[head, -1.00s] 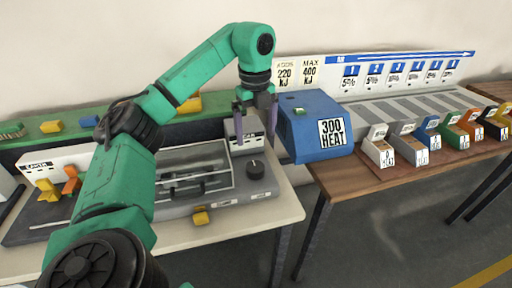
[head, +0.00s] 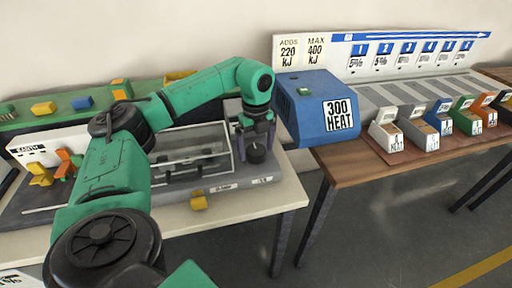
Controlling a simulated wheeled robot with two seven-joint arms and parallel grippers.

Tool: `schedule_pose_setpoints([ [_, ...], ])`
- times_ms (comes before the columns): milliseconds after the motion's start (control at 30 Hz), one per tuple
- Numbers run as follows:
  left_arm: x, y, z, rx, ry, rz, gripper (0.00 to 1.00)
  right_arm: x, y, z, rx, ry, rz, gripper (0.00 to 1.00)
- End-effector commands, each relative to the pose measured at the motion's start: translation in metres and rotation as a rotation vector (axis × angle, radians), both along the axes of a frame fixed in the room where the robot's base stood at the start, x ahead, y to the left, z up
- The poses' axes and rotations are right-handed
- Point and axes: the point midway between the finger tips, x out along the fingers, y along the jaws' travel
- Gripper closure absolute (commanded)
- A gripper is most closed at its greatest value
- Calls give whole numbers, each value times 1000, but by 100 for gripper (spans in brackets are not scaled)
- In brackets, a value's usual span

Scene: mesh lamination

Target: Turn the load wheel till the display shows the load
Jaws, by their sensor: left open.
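The load wheel (head: 257,154) is a small black knob at the right end of the grey machine (head: 225,184) on the left table. My left gripper (head: 255,146) points down over the wheel, open, with one finger on either side of it. I cannot tell whether the fingers touch the wheel. The small panel (head: 233,107) behind the wheel is mostly hidden by my left gripper and wrist, and no reading on it can be made out. My right gripper is out of view.
A blue box (head: 300,112) marked "300 HEAT" stands close to the right of my left gripper. Several coloured boxes stand in a row on the brown table (head: 350,175). A yellow block (head: 198,202) lies at the machine's front. A gap separates the tables.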

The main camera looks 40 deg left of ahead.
Motion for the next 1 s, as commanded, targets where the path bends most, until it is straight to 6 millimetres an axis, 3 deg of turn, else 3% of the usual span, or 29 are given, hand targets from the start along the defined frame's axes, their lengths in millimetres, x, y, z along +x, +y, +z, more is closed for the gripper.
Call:
schedule_pose_setpoints([
  [133,0,0,0,0,0,0,0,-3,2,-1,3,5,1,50],
  [300,0,0,1,0,0,0,65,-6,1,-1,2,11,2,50],
  [367,0,0,1,0,0,0,83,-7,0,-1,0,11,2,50],
  [667,0,0,2,-1,0,-31,83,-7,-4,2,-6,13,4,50],
  [1000,0,0,3,-2,1,-223,83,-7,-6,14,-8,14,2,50],
])
